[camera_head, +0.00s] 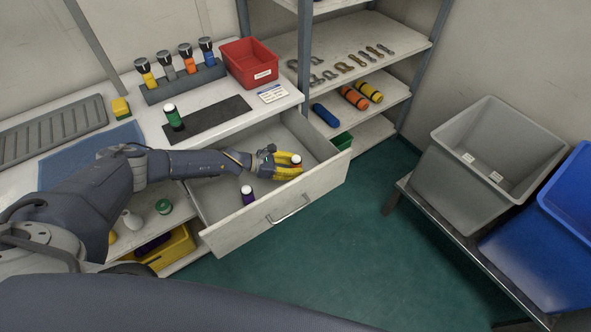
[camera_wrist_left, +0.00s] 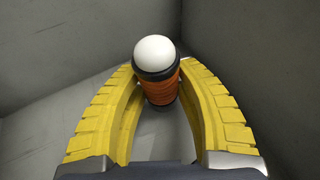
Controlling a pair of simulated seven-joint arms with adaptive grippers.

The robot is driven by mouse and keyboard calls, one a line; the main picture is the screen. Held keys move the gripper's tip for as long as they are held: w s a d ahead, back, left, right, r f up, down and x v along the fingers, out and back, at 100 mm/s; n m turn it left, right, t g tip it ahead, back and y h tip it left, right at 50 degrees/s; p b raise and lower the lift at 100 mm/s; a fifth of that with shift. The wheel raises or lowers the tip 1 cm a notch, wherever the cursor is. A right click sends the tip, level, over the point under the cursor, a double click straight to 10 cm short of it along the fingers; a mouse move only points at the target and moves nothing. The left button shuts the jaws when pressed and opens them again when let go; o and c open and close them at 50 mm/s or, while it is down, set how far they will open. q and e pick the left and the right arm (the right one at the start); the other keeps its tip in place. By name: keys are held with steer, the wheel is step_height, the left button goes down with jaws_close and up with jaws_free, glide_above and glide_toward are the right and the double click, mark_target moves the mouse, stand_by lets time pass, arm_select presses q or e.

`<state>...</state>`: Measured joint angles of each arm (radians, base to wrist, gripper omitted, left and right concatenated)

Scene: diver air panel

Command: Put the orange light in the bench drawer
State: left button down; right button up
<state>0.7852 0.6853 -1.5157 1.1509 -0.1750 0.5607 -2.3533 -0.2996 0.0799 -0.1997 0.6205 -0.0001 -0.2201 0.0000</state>
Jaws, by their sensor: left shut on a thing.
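The orange light (camera_wrist_left: 160,88) has a white domed top, a dark collar and an orange ribbed body. It stands upright between the yellow fingers of my left gripper (camera_wrist_left: 160,110), which is shut on it. In the head view, the left gripper (camera_head: 288,166) is inside the open bench drawer (camera_head: 221,217), near its right end, and the light's white top (camera_head: 297,160) shows between the fingertips. In the wrist view, the grey drawer walls (camera_wrist_left: 260,50) rise close around it. The light's lower end is partly hidden, so I cannot tell whether it touches the drawer floor. My right gripper is not in view.
A purple light (camera_head: 248,195) stands in the drawer, left of the gripper. A rack (camera_head: 185,85) holds several flashlights beside a red bin (camera_head: 249,62). The green floor is clear in front.

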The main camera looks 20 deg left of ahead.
arm_select(q)
steer(key=shift+f, duration=0.9)
steer(key=shift+f, duration=0.1)
steer(key=c, duration=1)
jaws_free()
steer(key=shift+f, duration=0.1)
steer(key=shift+o, duration=0.2)
steer(key=shift+r, duration=0.2)
steer(key=shift+v, duration=3.8)
